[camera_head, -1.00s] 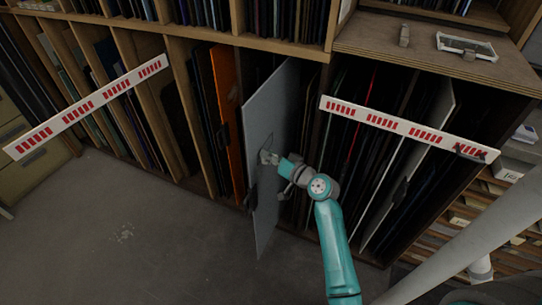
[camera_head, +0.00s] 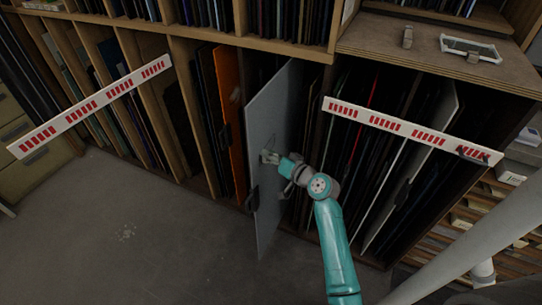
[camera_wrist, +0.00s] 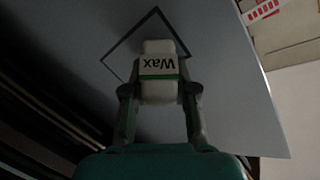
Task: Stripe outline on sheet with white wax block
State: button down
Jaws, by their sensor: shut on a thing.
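A pale grey-blue sheet (camera_head: 268,215) stands upright, partly pulled out of the rack. My gripper (camera_head: 276,158) is at its right face, around mid-height. In the wrist view my gripper (camera_wrist: 160,92) is shut on a white wax block (camera_wrist: 158,52), labelled "Wax" with a green band. The block is in front of the sheet (camera_wrist: 225,60) and overlaps a dark angular outline (camera_wrist: 128,40) drawn on it. Whether the block touches the sheet is hard to tell. Much of the outline is hidden behind the block and fingers.
Red-and-white barrier boards (camera_head: 90,105) (camera_head: 410,130) cross the rack on both sides. An orange sheet (camera_head: 231,110) and other panels stand in slots to the left, dark panels to the right. A dark clamp-like piece (camera_head: 252,199) sits on the sheet's edge. The floor (camera_head: 110,235) at left is clear.

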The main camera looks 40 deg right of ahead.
aim_at(276, 133)
jog(key=shift+w+d, duration=0.6)
jog(key=shift+d, duration=1)
jog(key=shift+w+d, duration=0.6)
jog(key=shift+d, duration=1.05)
jog(key=shift+w+d, duration=0.6)
jog(key=shift+d, duration=1)
jog(key=shift+a, duration=0.1)
jog(key=shift+s+a, duration=0.6)
jog(key=shift+a, duration=1.05)
jog(key=shift+s+a, duration=0.65)
jog(key=shift+a, duration=1.05)
jog(key=shift+s+a, duration=0.6)
jog(key=shift+a, duration=1.05)
jog(key=shift+s+d, duration=0.1)
jog(key=shift+s, duration=0.05)
jog(key=shift+s+d, duration=0.35)
jog(key=shift+s, duration=0.55)
jog(key=shift+s+d, duration=0.3)
jog(key=shift+s, duration=0.6)
jog(key=shift+s+d, duration=0.35)
jog(key=shift+s, duration=0.55)
jog(key=shift+s, duration=0.15)
